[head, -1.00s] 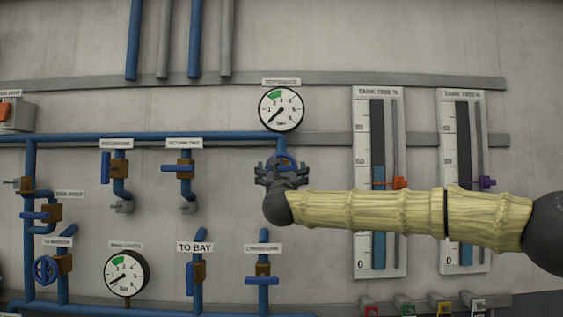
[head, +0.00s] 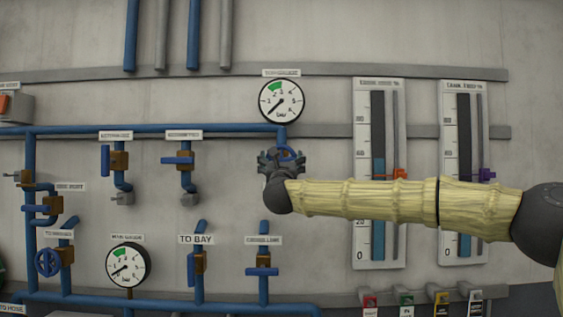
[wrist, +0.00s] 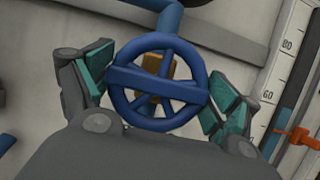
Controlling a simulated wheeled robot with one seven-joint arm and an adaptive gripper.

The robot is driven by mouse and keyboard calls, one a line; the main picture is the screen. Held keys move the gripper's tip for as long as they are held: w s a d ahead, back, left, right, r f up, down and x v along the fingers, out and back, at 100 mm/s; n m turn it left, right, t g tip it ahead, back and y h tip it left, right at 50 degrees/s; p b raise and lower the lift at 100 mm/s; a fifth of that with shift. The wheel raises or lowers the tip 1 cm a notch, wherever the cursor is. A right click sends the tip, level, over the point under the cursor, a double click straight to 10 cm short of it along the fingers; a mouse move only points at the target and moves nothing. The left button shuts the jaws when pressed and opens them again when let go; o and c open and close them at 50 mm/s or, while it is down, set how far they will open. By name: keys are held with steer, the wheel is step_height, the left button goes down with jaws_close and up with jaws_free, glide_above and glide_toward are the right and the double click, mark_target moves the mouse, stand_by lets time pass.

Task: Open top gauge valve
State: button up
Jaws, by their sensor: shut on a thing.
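The top gauge (head: 282,101) is a round white dial with a green sector. Its needle points to the lower left. Below it, at the pipe's right end, is the valve's blue handwheel (head: 290,154), mostly hidden behind my gripper (head: 281,160). In the wrist view the blue spoked handwheel (wrist: 115,78) faces me, with a bar across its middle and a brass body behind. My gripper (wrist: 158,88) has its teal-padded fingers on both sides of the rim, shut on the handwheel.
Two tank level scales (head: 365,90) (head: 450,90) stand right of the valve, with my arm crossing in front of them. Blue pipes with several other valves and a lower main gauge (head: 127,265) fill the wall to the left. Coloured tags (head: 407,303) hang below right.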

steer(key=shift+f+n+b, duration=0.1)
steer(key=shift+n+b, duration=0.2)
steer(key=shift+f+n+y+b, duration=0.1)
steer(key=shift+n+y+b, duration=0.5)
steer(key=shift+n+b, duration=0.15)
steer(key=n+y+b, duration=0.1)
steer(key=n+b, duration=0.1)
steer(key=n, duration=0.1)
steer(key=shift+n+y, duration=0.25)
steer(key=shift+y, duration=0.15)
steer(key=n+y, duration=0.1)
steer(key=n, duration=0.1)
steer(key=n+g+y+b, duration=0.1)
steer(key=n, duration=0.3)
steer(key=shift+a+r+g+y, duration=0.1)
steer(key=shift+r+g+y, duration=0.15)
steer(key=shift+g+y, duration=0.15)
steer(key=n+g, duration=0.1)
steer(key=n, duration=0.1)
steer(key=n+y+p, duration=0.1)
steer(key=n, duration=0.2)
steer(key=shift+r+n+g, duration=0.1)
steer(key=shift+n+g, duration=0.2)
steer(key=shift+g, duration=0.1)
steer(key=shift+n+g+p, duration=0.7)
steer(key=shift+n+p, duration=0.5)
steer(key=shift+n, duration=0.3)
steer(key=shift+f, duration=0.25)
steer(key=o, duration=0.8)
